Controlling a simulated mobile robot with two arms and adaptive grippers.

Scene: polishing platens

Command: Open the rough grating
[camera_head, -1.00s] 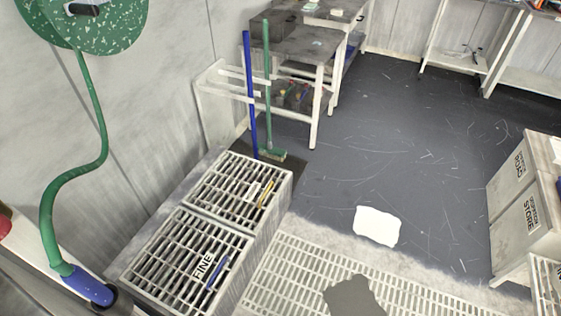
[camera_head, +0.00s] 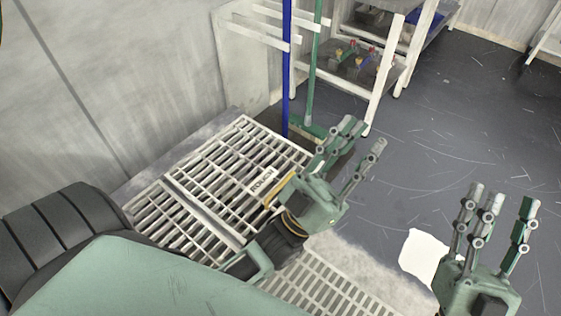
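The rough grating (camera_head: 235,160), a pale slatted lid labelled ROUGH, lies flat and closed on the far half of the trough by the wall. Its yellow handle (camera_head: 278,188) shows partly at the right edge, with my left gripper just beside it. My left gripper (camera_head: 363,138) is open, fingers spread and pointing up and away, above the grating's right edge. I cannot tell whether it touches anything. My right gripper (camera_head: 502,198) is open and empty over the floor at the right.
The fine grating (camera_head: 180,215) adjoins on the near side, partly covered by my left arm. A blue pole (camera_head: 286,70) and a green broom (camera_head: 312,80) stand behind the trough. A floor grating (camera_head: 325,285) and a white sheet (camera_head: 422,252) lie to the right.

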